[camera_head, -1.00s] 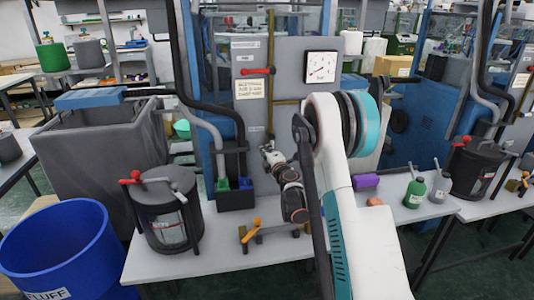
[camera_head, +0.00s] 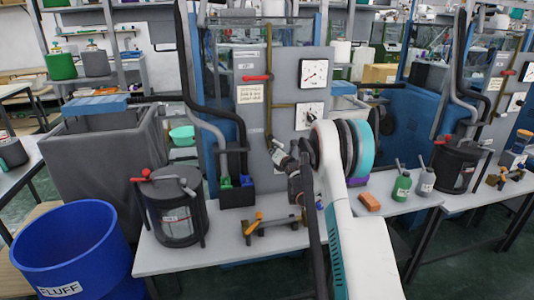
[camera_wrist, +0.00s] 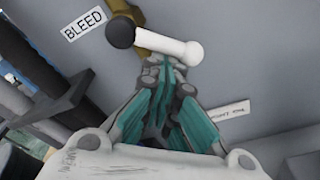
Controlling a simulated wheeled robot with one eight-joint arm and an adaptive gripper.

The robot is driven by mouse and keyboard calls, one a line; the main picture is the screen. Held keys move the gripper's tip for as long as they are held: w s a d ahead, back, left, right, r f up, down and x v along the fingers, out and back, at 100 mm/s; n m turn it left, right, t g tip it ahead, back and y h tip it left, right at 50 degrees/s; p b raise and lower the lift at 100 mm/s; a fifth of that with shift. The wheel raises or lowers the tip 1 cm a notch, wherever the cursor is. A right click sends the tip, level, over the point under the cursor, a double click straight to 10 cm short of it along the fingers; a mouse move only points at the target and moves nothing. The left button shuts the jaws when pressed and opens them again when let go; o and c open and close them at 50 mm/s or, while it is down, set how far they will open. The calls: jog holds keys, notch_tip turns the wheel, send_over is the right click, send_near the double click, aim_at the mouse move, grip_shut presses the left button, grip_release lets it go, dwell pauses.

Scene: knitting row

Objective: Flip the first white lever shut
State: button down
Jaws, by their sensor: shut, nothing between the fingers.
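In the wrist view a white lever (camera_wrist: 165,44) with a black round end (camera_wrist: 121,33) sits on a brass pipe (camera_wrist: 130,12) beside a BLEED label (camera_wrist: 84,23). The lever lies roughly crosswise to the pipe. My gripper (camera_wrist: 173,65) is shut and empty, with its fingertips right below the white lever, close to it or touching; I cannot tell which. In the head view my gripper (camera_head: 275,145) is at the lower part of the grey panel (camera_head: 285,62), by the vertical brass pipe (camera_head: 268,105). The lever is too small to make out there.
A red lever (camera_head: 257,78) and two gauges (camera_head: 313,73) are on the panel above. Black hoses (camera_head: 240,135) run down left of my gripper. On the bench (camera_head: 190,258) stand a lidded dark pot (camera_head: 177,220) and a brass valve with an orange lever (camera_head: 252,225).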

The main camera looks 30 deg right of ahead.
aim_at(280, 144)
jog(key=d+n, duration=0.1)
jog(key=n, duration=0.1)
jog(key=r+n, duration=0.1)
jog(key=n, duration=0.1)
jog(key=d+n+h+p, duration=0.1)
jog(key=shift+s+d+r+n+g, duration=0.3)
jog(key=shift+s+r+n, duration=0.05)
jog(key=shift+n, duration=0.05)
jog(key=shift+d+r, duration=0.2)
jog(key=shift+r, duration=0.1)
jog(key=shift+s, duration=0.1)
dwell(0.4)
